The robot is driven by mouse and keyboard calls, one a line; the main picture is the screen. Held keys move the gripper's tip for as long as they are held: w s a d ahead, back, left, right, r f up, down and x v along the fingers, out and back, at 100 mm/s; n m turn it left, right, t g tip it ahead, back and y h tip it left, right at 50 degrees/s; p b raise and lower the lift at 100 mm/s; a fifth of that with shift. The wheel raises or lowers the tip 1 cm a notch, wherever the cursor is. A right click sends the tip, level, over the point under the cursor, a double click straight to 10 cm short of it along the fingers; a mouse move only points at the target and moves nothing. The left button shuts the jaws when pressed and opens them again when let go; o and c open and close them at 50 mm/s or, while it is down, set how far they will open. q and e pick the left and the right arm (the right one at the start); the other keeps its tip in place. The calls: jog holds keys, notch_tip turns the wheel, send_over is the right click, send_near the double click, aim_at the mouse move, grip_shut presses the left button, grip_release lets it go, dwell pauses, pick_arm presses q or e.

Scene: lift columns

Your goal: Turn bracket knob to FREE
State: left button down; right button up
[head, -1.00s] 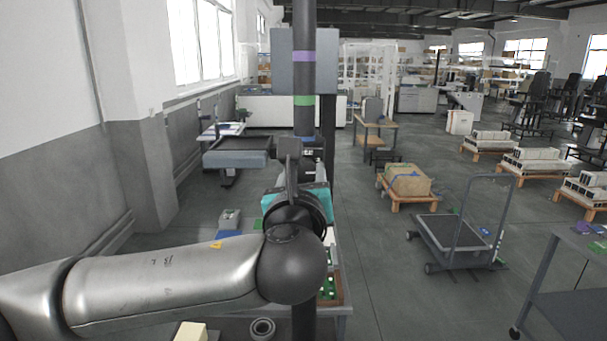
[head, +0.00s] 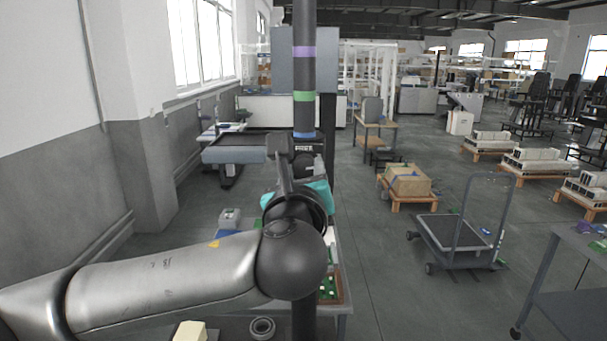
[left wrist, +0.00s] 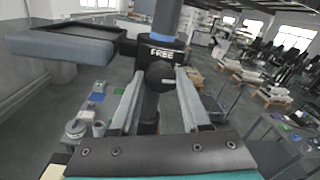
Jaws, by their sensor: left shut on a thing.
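A dark upright column (head: 304,70) with purple, green and blue bands stands in front of me. A black bracket (left wrist: 150,48) marked FREE in white sits on it just below the blue band. A dark round knob (left wrist: 160,76) sticks out of the bracket toward the left wrist camera. My left gripper (left wrist: 163,80) is shut on the knob, one finger on each side of it. My right gripper is not in view.
A grey tray-like platform (head: 236,155) stands left of the column. A bench with a green board (head: 329,290) lies below my arm.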

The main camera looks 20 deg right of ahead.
pick_arm(q)
jog(key=n+b, duration=0.1)
jog(key=n, duration=0.2)
jog(key=shift+f+n+b, duration=0.15)
jog(key=shift+n+b, duration=0.15)
jog(key=shift+b, duration=0.05)
jog(key=n+b, duration=0.1)
jog(key=n, duration=0.3)
jog(key=shift+n+t, duration=0.3)
jog(key=shift+n, duration=0.1)
jog(key=n+b, duration=0.1)
jog(key=n, duration=0.3)
jog(key=shift+n+y, duration=0.3)
jog(key=shift+y, duration=0.1)
jog(key=shift+n, duration=2)
jog(key=shift+r, duration=0.2)
jog(key=shift+c, duration=1.9)
grip_release()
jog(key=shift+f, duration=0.1)
jog(key=shift+s, duration=0.15)
jog(key=b+v, duration=0.2)
jog(key=v, duration=1.3)
jog(key=shift+f, duration=0.3)
